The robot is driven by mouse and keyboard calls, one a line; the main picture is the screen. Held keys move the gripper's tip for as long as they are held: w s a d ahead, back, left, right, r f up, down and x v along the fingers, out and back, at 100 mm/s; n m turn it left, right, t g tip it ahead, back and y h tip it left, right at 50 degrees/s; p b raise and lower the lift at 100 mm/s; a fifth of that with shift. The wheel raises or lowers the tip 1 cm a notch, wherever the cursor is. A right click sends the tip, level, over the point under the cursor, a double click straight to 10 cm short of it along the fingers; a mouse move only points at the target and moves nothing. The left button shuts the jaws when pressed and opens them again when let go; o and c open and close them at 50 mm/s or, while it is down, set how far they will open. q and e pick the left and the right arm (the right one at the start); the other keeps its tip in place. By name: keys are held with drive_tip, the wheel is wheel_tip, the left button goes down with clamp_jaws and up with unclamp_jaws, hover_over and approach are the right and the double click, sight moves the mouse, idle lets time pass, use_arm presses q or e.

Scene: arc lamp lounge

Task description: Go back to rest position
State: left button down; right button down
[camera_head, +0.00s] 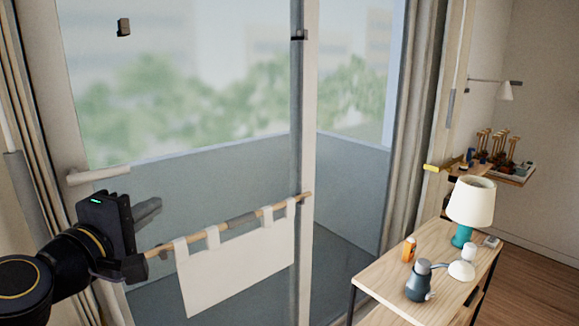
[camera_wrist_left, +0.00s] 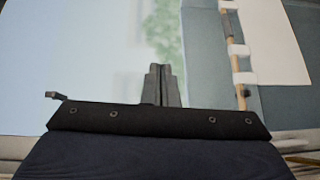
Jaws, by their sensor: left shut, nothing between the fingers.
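My left arm comes in from the left of the head view, in front of the glass door. Its gripper (camera_head: 148,209) is near the left end of a wooden rod with a white cloth. In the left wrist view the two grey fingers (camera_wrist_left: 161,85) are closed together with nothing between them. The rod (camera_wrist_left: 233,68) passes to the right of the fingers there, apart from them. My right gripper is in neither view.
The white cloth (camera_head: 235,275) hangs by loops from the rod (camera_head: 268,208) before the glass. A wooden table (camera_head: 385,270) at lower right bears a lamp (camera_head: 470,203), a dark jug (camera_head: 419,283) and an orange box (camera_head: 408,250). A white door handle (camera_head: 98,174) juts out above the gripper.

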use_arm(q)
drive_tip(key=s+d+f+m+g, duration=0.1)
drive_tip(key=s+f+m+g, duration=0.4)
drive_tip(key=s+f, duration=0.5)
drive_tip(key=s+f+m+g, duration=0.6)
drive_tip(key=s+f+m, duration=0.2)
drive_tip(key=f, duration=0.9)
drive_tip(key=s, duration=0.2)
drive_tip(key=shift+s+d+f, duration=0.35)
drive_tip(key=shift+s+d, duration=0.05)
